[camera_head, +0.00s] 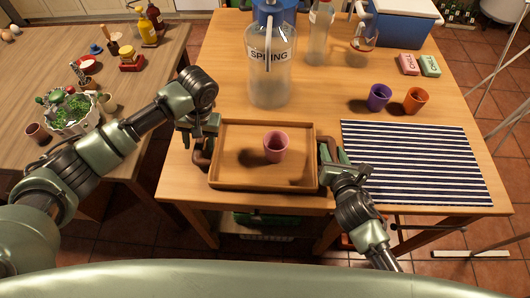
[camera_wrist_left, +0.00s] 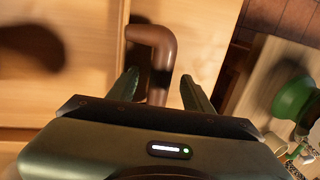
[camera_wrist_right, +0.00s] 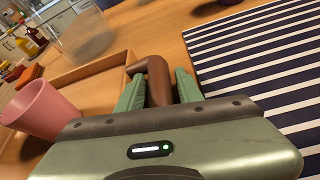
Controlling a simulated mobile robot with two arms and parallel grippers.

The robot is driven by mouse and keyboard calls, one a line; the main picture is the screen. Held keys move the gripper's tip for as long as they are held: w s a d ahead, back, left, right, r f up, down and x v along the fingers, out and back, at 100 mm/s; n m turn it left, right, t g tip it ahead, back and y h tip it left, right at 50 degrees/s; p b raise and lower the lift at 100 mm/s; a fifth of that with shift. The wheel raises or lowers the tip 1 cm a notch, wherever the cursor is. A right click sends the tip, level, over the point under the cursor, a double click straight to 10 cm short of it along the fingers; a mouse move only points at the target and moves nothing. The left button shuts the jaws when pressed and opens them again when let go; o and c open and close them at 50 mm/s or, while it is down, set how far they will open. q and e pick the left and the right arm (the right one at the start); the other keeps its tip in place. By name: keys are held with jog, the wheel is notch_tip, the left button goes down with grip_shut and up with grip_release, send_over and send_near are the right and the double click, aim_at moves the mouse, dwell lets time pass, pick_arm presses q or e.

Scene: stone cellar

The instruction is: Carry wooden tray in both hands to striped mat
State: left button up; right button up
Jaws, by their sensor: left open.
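The wooden tray (camera_head: 235,183) lies flat on the table's near edge, with a pink cup (camera_head: 276,147) standing in it. The cup also shows in the right wrist view (camera_wrist_right: 40,108). The tray has a brown handle at each side. My left gripper (camera_head: 205,135) is open, its fingers on either side of the left handle (camera_wrist_left: 160,65) with gaps showing. My right gripper (camera_wrist_right: 158,95) has its fingers close against both sides of the right handle (camera_wrist_right: 157,75) and looks shut on it. The striped mat (camera_head: 415,160) lies flat just right of the tray.
A large glass jar (camera_head: 271,75) stands behind the tray, with a bottle (camera_head: 319,35) and a glass jug (camera_head: 362,38) further back. A purple cup (camera_head: 378,97) and an orange cup (camera_head: 416,100) stand behind the mat. The mat is bare.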

pick_arm(q)
jog(key=c, duration=0.8)
pick_arm(e)
grip_shut()
pick_arm(q)
grip_shut()
jog(key=shift+r, duration=0.1)
pick_arm(e)
jog(key=shift+r, duration=0.1)
